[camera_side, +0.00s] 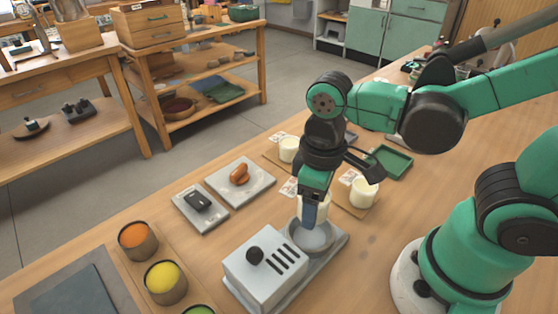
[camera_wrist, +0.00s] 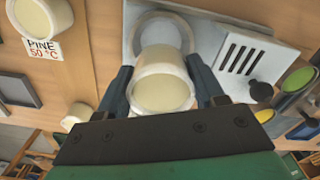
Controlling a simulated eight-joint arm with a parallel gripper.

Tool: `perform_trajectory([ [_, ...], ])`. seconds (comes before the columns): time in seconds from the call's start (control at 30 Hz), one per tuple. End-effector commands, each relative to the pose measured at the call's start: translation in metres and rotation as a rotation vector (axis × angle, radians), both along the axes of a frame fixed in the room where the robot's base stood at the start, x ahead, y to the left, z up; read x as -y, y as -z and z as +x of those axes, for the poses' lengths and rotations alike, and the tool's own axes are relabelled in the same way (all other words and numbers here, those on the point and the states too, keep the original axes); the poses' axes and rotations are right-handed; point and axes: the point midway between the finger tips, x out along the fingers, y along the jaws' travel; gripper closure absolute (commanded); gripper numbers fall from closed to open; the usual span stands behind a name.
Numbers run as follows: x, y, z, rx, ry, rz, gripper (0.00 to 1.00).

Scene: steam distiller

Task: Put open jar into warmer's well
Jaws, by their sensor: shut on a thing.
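The open jar (camera_wrist: 162,92), cream-white with a pale yellow fill, is between the two dark fingers of my gripper (camera_wrist: 165,88) in the wrist view. My gripper (camera_side: 310,212) is shut on it. In the side view the jar is mostly hidden behind the fingers, which point down over the warmer's well. The warmer (camera_side: 262,268) is a light grey box with a black knob and dark slots. Its round well (camera_side: 312,238) is at its right end. The well (camera_wrist: 160,34) shows partly behind the jar in the wrist view; I cannot tell whether they touch.
Other cream jars stand behind and right of my gripper, one (camera_side: 363,192) on a wooden board and one (camera_side: 289,148) farther back. A green tray (camera_side: 392,162) lies behind. Orange (camera_side: 138,240) and yellow (camera_side: 165,282) filled cups stand left of the warmer. A grey pad holds a brown object (camera_side: 239,174).

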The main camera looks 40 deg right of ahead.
Motion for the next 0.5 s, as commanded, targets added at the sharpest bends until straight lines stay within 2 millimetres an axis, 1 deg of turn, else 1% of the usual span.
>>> perform_trajectory([
  [0.17,-0.001,0.011,-0.001,0.0,-0.002,0.0,0.92],
  [0.5,-0.001,0.043,-0.001,0.0,-0.002,0.0,0.92],
])
